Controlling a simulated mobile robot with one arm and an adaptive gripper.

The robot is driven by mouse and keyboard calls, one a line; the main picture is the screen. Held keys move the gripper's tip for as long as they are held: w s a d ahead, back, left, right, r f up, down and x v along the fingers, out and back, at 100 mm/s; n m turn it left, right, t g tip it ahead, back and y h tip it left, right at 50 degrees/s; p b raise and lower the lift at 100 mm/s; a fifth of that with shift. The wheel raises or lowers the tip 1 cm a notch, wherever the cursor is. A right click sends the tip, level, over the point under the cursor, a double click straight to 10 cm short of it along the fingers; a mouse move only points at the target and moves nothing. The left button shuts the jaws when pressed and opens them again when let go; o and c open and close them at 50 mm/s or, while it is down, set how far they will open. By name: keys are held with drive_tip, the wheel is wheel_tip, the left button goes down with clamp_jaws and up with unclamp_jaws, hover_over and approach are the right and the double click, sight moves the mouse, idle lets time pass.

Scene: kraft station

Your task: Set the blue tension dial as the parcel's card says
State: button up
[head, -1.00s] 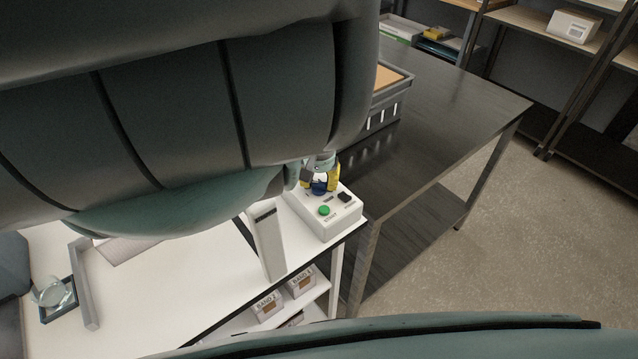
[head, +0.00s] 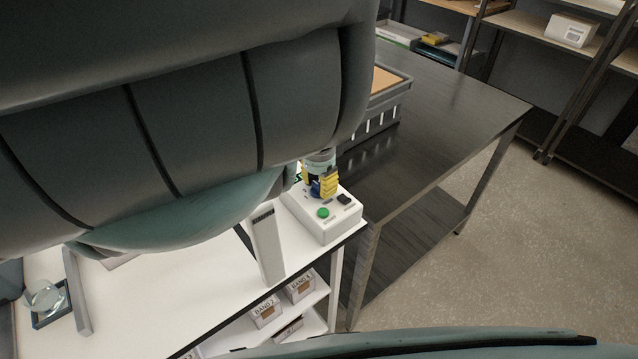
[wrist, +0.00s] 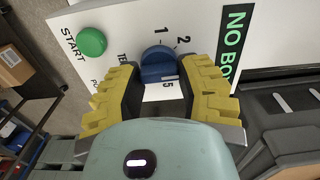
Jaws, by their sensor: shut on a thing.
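The blue tension dial (wrist: 158,65) is on the white control box (head: 335,226), beside a green START button (wrist: 91,41). In the head view, a yellow finger (head: 329,183) covers much of the dial. No parcel card can be read in these frames.
A black switch (head: 344,199) and a light upright panel (head: 268,246) are near the dial. A dark table (head: 450,110) with a grey crate (head: 385,112) stands behind. Labelled boxes (head: 265,311) sit on the shelf below. My arm hides the upper left.

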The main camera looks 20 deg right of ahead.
sight(318, 183)
idle(0.3)
drive_tip(key=o, duration=1.2)
wheel_tip(318, 183, up, 7)
drive_tip(key=shift+w+f, duration=0.1)
drive_tip(key=shift+r, duration=0.35)
drive_tip(key=shift+s, duration=0.2)
